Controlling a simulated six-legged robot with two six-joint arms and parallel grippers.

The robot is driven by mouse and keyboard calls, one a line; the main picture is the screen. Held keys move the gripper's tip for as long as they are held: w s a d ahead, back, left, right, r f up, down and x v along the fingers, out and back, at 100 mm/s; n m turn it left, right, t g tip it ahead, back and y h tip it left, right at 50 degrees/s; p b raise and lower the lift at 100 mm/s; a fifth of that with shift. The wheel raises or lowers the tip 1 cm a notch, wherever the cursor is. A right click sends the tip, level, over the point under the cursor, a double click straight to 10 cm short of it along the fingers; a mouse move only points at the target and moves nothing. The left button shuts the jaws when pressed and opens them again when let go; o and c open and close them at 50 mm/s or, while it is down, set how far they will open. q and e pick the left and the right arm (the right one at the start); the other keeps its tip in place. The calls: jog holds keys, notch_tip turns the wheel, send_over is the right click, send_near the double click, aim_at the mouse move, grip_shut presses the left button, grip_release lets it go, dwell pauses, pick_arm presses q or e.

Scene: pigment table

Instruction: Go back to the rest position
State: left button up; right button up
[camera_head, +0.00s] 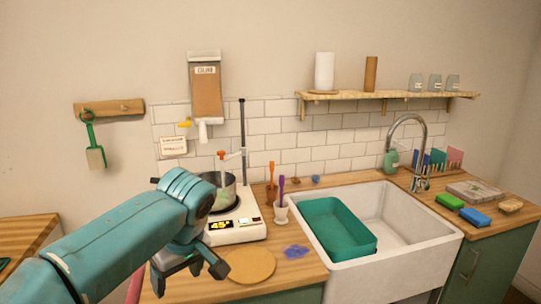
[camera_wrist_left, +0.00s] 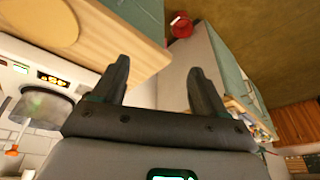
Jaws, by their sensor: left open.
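My left arm reaches in from the left in the head view, in front of the hotplate. My left gripper (camera_head: 190,274) points down near the counter's front edge, beside the round wooden board. In the left wrist view the two dark fingers of the gripper (camera_wrist_left: 160,70) stand apart with nothing between them. The right gripper is in neither view.
A white hotplate (camera_head: 240,229) with a steel pot (camera_head: 226,188) stands just behind my gripper. The round board (camera_head: 250,265), a white cup (camera_head: 281,213) and a purple powder patch (camera_head: 297,252) are nearby. A sink (camera_head: 400,235) holding a green tub (camera_head: 335,230) lies right.

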pick_arm(q)
jog(key=s+d+f+m+g+h, duration=0.1)
jog(key=s+d+f+m+h, duration=0.15)
jog(key=f, duration=1.15)
jog(key=s+d+f+m+g+h, duration=0.1)
jog(key=s+d+f+m+h, duration=0.2)
jog(key=f, duration=1.2)
jog(key=s+f+m+h, duration=0.1)
jog(key=s+f+m, duration=0.1)
jog(key=s+f, duration=1.1)
jog(key=s, duration=0.5)
jog(key=shift+s+f+h+p, duration=0.15)
jog(key=shift+f+h+p, duration=0.1)
jog(key=shift+h+p, duration=0.1)
